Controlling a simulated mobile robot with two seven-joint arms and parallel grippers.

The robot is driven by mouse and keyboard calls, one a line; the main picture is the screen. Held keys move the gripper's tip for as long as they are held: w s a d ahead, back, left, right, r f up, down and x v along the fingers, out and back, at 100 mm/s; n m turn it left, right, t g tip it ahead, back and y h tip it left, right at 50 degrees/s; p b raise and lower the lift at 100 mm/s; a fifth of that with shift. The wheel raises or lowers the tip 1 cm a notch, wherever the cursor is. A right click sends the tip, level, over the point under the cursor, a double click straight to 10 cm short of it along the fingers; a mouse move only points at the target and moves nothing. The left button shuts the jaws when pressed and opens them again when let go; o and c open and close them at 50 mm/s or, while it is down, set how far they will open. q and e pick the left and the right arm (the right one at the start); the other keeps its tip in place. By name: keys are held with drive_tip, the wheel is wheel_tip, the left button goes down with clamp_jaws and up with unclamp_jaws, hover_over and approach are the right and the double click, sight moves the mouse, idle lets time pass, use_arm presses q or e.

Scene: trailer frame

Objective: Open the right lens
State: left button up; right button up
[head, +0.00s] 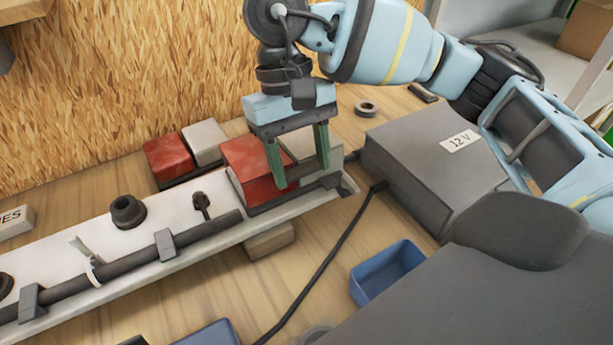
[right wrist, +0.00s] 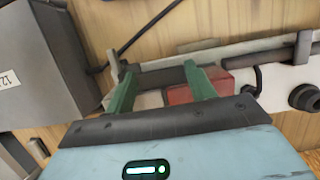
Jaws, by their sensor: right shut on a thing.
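The right lens is a block with a red part (head: 250,165) and a pale part (head: 303,146), on the right end of the white frame bar (head: 150,243). My right gripper (head: 299,168) points down over it, with its green fingers shut on the lens. One finger stands against the red part, the other by the pale end. In the right wrist view the pale part (right wrist: 150,99) and some red (right wrist: 180,94) show between the fingers. The lens looks seated on the bar; the exact contact is partly hidden. My left gripper is out of view.
A second red and white lamp (head: 168,157) lies behind the bar. A grey 12 V box (head: 430,155) stands right of the lens, with a black cable (head: 335,255) running forward. A blue bin (head: 385,274) sits in front. A dark ring (head: 366,108) lies behind.

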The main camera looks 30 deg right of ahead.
drive_tip(key=shift+w+r, duration=0.2)
drive_tip(key=shift+r, duration=0.4)
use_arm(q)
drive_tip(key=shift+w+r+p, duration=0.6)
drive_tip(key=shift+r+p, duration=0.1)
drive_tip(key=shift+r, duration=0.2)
use_arm(e)
drive_tip(key=shift+v, duration=1.05)
drive_tip(key=shift+w, duration=0.15)
drive_tip(key=shift+w+r, duration=0.2)
drive_tip(key=shift+r, duration=0.15)
drive_tip(key=shift+w+d+r+p, duration=0.1)
drive_tip(key=shift+w+r+p, duration=0.9)
drive_tip(key=shift+r, duration=0.15)
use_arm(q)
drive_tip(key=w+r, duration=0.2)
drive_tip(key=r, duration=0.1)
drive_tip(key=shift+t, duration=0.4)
use_arm(e)
drive_tip(key=shift+w+r, duration=0.1)
drive_tip(key=shift+w, duration=0.1)
